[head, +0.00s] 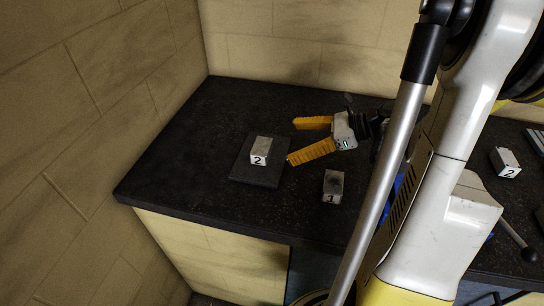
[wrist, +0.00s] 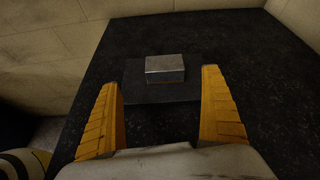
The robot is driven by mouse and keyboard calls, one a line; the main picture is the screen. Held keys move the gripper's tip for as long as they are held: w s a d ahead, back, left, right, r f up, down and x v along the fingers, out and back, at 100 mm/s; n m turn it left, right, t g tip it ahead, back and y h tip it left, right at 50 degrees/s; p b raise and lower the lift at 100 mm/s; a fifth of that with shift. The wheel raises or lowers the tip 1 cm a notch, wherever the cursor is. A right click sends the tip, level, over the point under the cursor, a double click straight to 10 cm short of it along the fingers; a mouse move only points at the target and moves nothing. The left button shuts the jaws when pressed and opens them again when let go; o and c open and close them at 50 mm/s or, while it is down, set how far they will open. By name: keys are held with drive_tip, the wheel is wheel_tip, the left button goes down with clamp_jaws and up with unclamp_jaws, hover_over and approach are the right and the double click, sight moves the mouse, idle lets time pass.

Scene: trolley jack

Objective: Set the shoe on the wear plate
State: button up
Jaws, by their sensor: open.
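A small grey metal block marked 2 (head: 260,150) sits on a flat dark square plate (head: 242,174), which lies on the black counter. I take the plate for the wear plate and this block for the shoe. The block rests flat near the plate's middle, also in the wrist view (wrist: 165,69), with the plate (wrist: 150,93) bare around it. My gripper (head: 292,142) is open, its two yellow fingers spread and pointing at the block from the right. The fingers are empty and appear apart from the block; the wrist view shows it beyond and between the fingertips.
A grey block marked 1 (head: 333,187) stands on the counter right of the plate, near the front edge. Another block marked 2 (head: 506,162) and a dark-knobbed lever (head: 519,243) are at the right. Walls bound the left and back. The counter's left part is clear.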

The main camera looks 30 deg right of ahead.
drive_tip(key=a+n, duration=0.1)
drive_tip(key=a, duration=0.1)
drive_tip(key=a+n+g+h, duration=0.1)
drive_tip(key=a+n, duration=0.1)
drive_tip(key=a+n+g, duration=0.1)
drive_tip(key=a, duration=0.1)
drive_tip(key=shift+w+a+r+h, duration=0.1)
drive_tip(key=shift+a+r+h, duration=0.1)
drive_tip(key=shift+r+h, duration=0.1)
drive_tip(key=a+n, duration=0.1)
drive_tip(key=s+a+n+h, duration=0.1)
drive_tip(key=a+n, duration=0.1)
drive_tip(key=s+a+n+g+h, duration=0.1)
drive_tip(key=n, duration=0.1)
drive_tip(key=shift+a, duration=0.4)
drive_tip(key=s+a+r+n+h, duration=0.1)
drive_tip(key=s+a+n+h, duration=0.1)
drive_tip(key=n, duration=0.6)
drive_tip(key=s+a+r+n+t+h, duration=0.1)
drive_tip(key=s+a+r+n+h, duration=0.1)
drive_tip(key=n, duration=0.6)
drive_tip(key=s+a+h, duration=0.1)
drive_tip(key=s, duration=0.1)
drive_tip(key=shift+s+a+n, duration=0.2)
drive_tip(key=shift+s+n, duration=0.2)
